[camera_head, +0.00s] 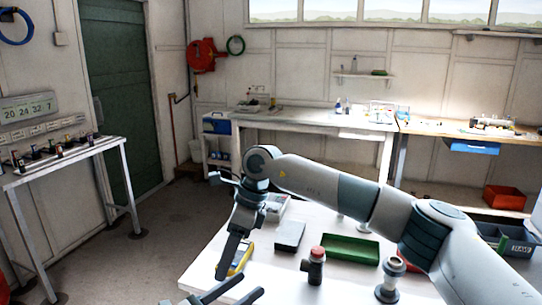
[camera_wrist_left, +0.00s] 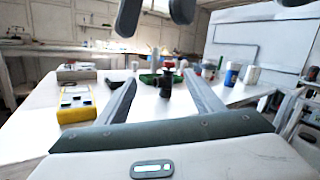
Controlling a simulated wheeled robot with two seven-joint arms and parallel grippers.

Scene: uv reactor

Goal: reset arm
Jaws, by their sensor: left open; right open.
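My right arm comes in from the right across the white table (camera_head: 290,275) in the head view. Its gripper (camera_head: 229,252) hangs fingers down at the table's left side, above and in front of a yellow meter. Dark fingertips (camera_wrist_left: 155,12) at the top of that view appear to be my right gripper's, also apart.
The table holds the yellow meter (camera_wrist_left: 76,106), a dark box (camera_head: 289,236), a green tray (camera_head: 350,248), a black red-capped bottle (camera_head: 316,268) and a pale cylinder (camera_head: 390,280). Blue bins (camera_head: 515,242) stand at right. The floor left of the table is clear.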

